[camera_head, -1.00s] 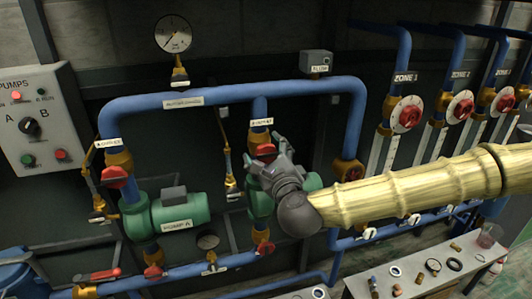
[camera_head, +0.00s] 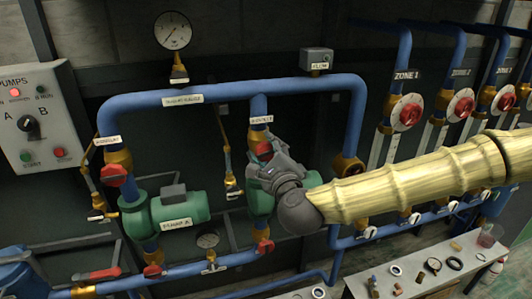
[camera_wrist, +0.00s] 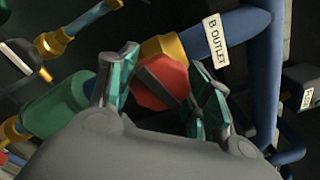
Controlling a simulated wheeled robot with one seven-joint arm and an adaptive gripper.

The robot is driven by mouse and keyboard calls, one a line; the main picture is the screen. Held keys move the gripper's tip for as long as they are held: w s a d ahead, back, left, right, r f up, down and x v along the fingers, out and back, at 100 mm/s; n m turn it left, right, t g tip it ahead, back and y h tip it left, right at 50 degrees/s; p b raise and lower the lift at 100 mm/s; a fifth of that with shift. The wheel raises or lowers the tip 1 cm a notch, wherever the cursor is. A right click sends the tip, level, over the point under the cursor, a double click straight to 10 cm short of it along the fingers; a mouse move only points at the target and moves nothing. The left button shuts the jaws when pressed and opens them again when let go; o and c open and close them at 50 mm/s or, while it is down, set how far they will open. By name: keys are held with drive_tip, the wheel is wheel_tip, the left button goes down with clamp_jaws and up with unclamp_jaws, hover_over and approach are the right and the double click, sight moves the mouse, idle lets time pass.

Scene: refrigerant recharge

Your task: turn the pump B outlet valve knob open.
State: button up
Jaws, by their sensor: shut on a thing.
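The pump B outlet valve has a red knob (camera_head: 264,148) on a brass body, on the blue pipe above pump B. In the wrist view the red knob (camera_wrist: 162,84) sits between the two teal-padded fingers of my gripper (camera_wrist: 168,82), next to a "B OUTLET" label (camera_wrist: 217,43). In the head view my gripper (camera_head: 266,157) is at the knob and covers part of it. My gripper is shut on the knob. The green pump B (camera_head: 258,203) is partly hidden behind my gripper and wrist.
Pump A (camera_head: 180,210) and its red outlet knob (camera_head: 114,175) are to the left. A red knob (camera_head: 263,247) is below pump B. The pump switch panel (camera_head: 38,118) is at far left; zone valves (camera_head: 407,112) are at right. A bench with loose parts is at lower right.

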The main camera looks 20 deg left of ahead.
drive_tip(key=n+b, duration=0.1)
drive_tip(key=n, duration=0.6)
drive_tip(key=n+b, duration=0.1)
drive_tip(key=n, duration=0.3)
drive_tip(key=shift+n, duration=0.4)
drive_tip(key=shift+n+b, duration=0.5)
drive_tip(key=shift+n, duration=1.2)
drive_tip(key=o, duration=1)
drive_tip(key=shift+o, duration=0.2)
drive_tip(key=v, duration=1.2)
